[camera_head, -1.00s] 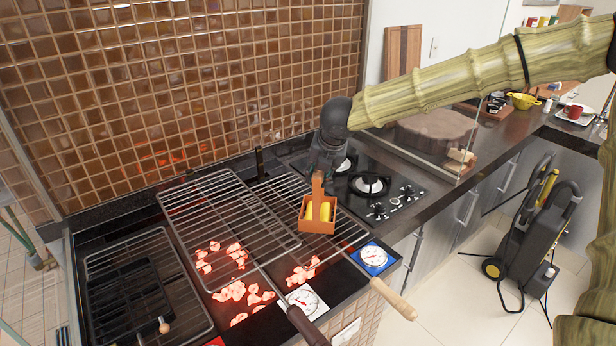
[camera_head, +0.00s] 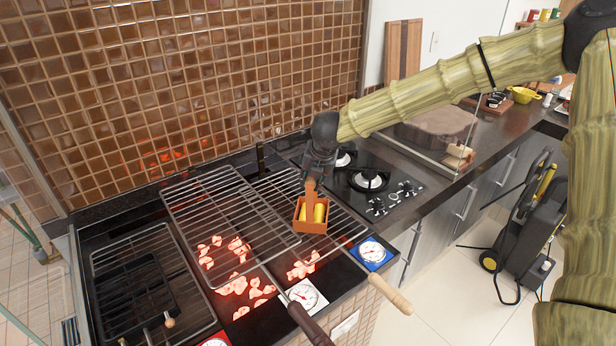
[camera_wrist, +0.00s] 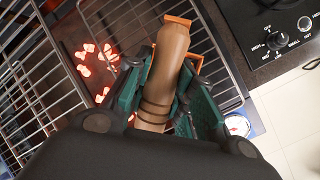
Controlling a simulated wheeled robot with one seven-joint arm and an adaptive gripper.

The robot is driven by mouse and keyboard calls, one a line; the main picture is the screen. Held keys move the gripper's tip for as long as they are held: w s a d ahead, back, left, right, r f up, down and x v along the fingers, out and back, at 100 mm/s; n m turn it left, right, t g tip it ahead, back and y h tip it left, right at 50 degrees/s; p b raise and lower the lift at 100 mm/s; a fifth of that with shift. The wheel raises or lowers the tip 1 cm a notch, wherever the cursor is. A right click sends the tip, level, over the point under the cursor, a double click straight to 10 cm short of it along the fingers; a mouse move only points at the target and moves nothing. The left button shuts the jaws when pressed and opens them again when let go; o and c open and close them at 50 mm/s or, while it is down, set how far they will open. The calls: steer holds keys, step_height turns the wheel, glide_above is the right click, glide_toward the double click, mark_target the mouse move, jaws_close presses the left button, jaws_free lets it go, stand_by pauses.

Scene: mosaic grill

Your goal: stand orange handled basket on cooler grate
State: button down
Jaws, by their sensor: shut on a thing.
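The orange basket (camera_head: 310,226) holds yellow pieces and appears upright over the right grate (camera_head: 346,232). I cannot tell whether its bottom touches the bars. My gripper (camera_head: 312,180) is shut on the basket's upright brown handle (camera_wrist: 165,70), with green fingers on both sides. The wrist view shows only orange bits of the basket's rim (camera_wrist: 180,20), as the handle hides the rest. The right grate has a light wooden handle (camera_head: 391,294) and a blue gauge (camera_head: 372,252). The left grate (camera_head: 190,199) has a dark handle (camera_head: 310,324) and a white gauge (camera_head: 304,295).
Glowing coals (camera_head: 236,249) lie mostly under the left grate, fewer under the right. A tiled wall (camera_head: 180,90) stands behind. A gas hob (camera_head: 372,180) and a glass panel (camera_head: 425,135) are to the right. A dark rack (camera_head: 140,290) is at far left.

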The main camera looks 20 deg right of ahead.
steer(key=c, duration=1.2)
jaws_free()
steer(key=shift+f, duration=0.1)
steer(key=shift+r, duration=0.2)
steer(key=b+v, duration=0.3)
steer(key=v, duration=0.9)
